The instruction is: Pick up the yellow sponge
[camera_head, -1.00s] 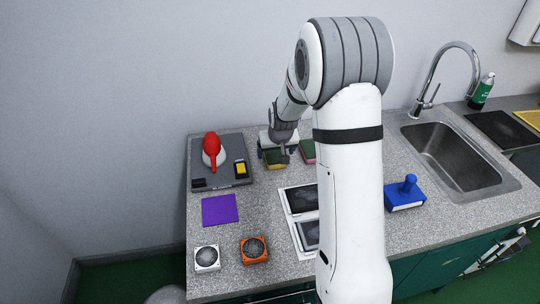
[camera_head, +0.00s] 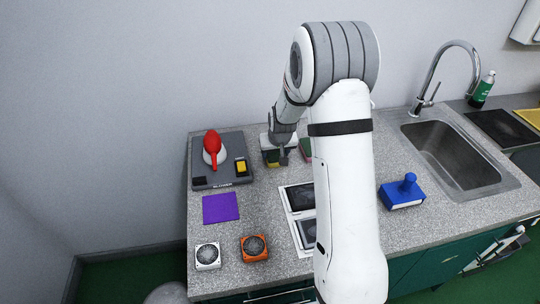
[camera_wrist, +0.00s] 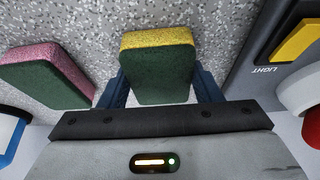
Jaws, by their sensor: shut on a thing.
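The yellow sponge (camera_wrist: 158,40) has a dark green pad on the face toward the camera in the wrist view. It sits between the two blue-grey fingers of my gripper (camera_wrist: 161,85), which is shut on it. In the head view my gripper (camera_head: 279,149) points down at the back of the counter, and the sponge (camera_head: 271,157) shows low in it, partly covered. I cannot tell whether the sponge touches the counter.
A pink and green sponge (camera_wrist: 50,73) lies just left in the wrist view; it also shows in the head view (camera_head: 305,151). A grey board (camera_head: 215,182) with a red-and-white blower (camera_head: 212,147) stands left. A purple cloth (camera_head: 220,208) lies in front.

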